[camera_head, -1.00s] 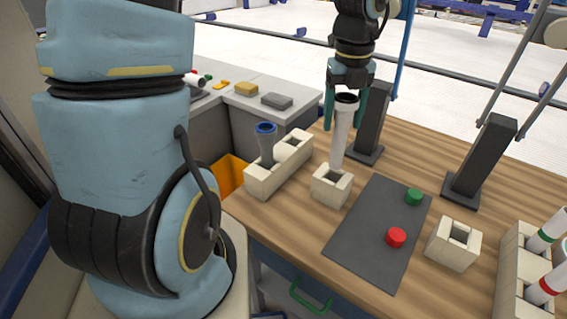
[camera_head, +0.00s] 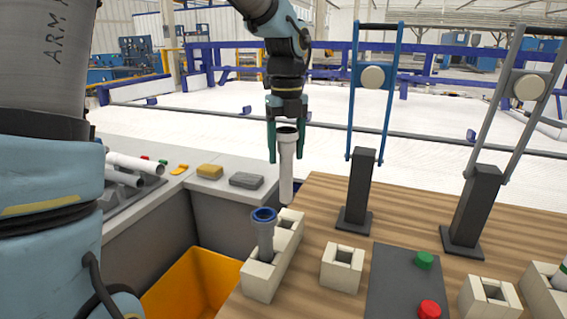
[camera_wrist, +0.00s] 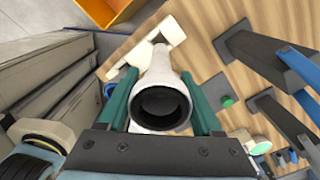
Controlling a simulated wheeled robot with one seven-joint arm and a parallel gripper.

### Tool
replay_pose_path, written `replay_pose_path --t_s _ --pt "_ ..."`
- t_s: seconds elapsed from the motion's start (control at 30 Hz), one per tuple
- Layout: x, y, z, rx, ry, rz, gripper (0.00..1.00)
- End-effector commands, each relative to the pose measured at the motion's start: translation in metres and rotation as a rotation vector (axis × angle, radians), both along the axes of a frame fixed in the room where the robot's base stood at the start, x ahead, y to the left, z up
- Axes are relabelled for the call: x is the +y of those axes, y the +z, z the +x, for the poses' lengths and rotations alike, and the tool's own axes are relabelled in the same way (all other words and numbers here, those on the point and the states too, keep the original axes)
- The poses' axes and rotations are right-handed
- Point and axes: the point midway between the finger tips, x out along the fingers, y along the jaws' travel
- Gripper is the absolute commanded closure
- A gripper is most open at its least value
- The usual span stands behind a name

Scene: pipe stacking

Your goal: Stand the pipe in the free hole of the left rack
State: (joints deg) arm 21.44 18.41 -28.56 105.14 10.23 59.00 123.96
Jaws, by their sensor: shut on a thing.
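In the wrist view the pipe's open mouth (camera_wrist: 160,104) sits between the green fingers and hides much of what lies below.
An empty single cream holder (camera_head: 342,268) stands right of the rack. A dark panel with a green button (camera_head: 424,260) and a red button (camera_head: 429,310) lies beyond it. Black posts (camera_head: 360,190) stand behind. An orange bin (camera_head: 195,285) is at the left.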

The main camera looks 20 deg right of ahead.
Motion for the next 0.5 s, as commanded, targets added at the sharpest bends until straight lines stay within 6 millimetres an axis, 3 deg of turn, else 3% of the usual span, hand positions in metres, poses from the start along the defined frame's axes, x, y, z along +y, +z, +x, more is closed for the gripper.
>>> replay_pose_path --t_s 0.5 --pt "0.0 -0.036 0.0 0.0 0.0 0.0 1.0"
